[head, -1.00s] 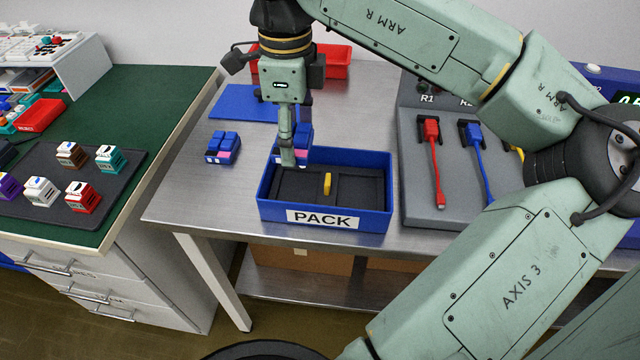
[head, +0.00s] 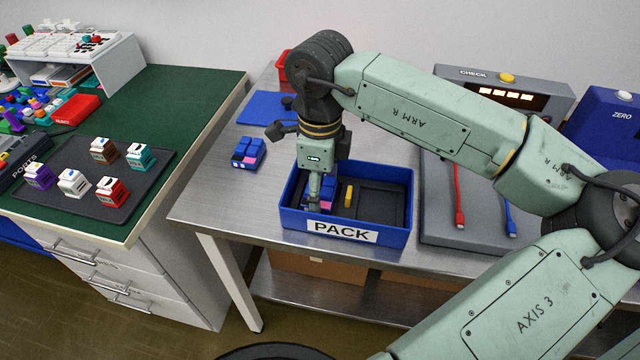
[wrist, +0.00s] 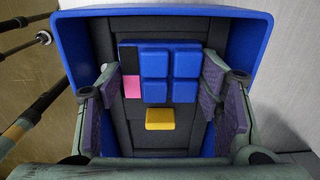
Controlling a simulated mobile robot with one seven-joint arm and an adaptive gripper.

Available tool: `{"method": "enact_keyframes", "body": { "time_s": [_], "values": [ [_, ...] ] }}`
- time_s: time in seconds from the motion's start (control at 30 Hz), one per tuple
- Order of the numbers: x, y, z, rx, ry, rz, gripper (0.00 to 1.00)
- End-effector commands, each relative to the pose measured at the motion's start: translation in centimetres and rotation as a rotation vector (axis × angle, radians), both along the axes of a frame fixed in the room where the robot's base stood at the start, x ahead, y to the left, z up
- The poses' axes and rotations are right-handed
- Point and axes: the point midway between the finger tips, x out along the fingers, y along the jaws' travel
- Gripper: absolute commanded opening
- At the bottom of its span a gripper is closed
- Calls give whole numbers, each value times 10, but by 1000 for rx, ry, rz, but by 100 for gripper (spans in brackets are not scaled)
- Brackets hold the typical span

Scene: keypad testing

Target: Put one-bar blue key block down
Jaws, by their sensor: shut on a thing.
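The blue key block (head: 327,192) with several blue keys is in the left compartment of the blue PACK box (head: 293,219), partly hidden by my gripper (head: 316,200). In the wrist view the block (wrist: 155,65) sits between the two purple-padded fingers of my gripper (wrist: 168,90), with a pink patch and a black patch on its left side. My gripper is shut on it. Its underside is hidden, so I cannot tell whether it touches the box floor.
A yellow tab (head: 348,195) stands in the box beside the block. A similar blue block (head: 248,153) stands on the metal table, left of the box. The box's right compartment (head: 381,203) is empty. A grey cable panel (head: 440,210) stands to the right.

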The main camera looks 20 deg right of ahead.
Motion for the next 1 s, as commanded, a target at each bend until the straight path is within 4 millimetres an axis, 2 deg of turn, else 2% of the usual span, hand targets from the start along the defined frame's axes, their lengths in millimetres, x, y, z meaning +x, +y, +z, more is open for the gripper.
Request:
{"method": "enact_keyframes", "body": {
  "time_s": [0.2, 0.23, 0.33, 0.77, 0.87, 1.0],
  "values": [
    [0, 0, -7, 0, 0, 0, 32],
    [0, 0, -6, 0, 0, 0, 60],
    [0, 0, -5, 0, 1, 0, 67],
    [0, 0, 0, 1, 1, 0, 68],
    [1, -1, 8, -2, -1, -2, 68],
    [1, -1, 37, -3, -2, -3, 68]
  ]
}}
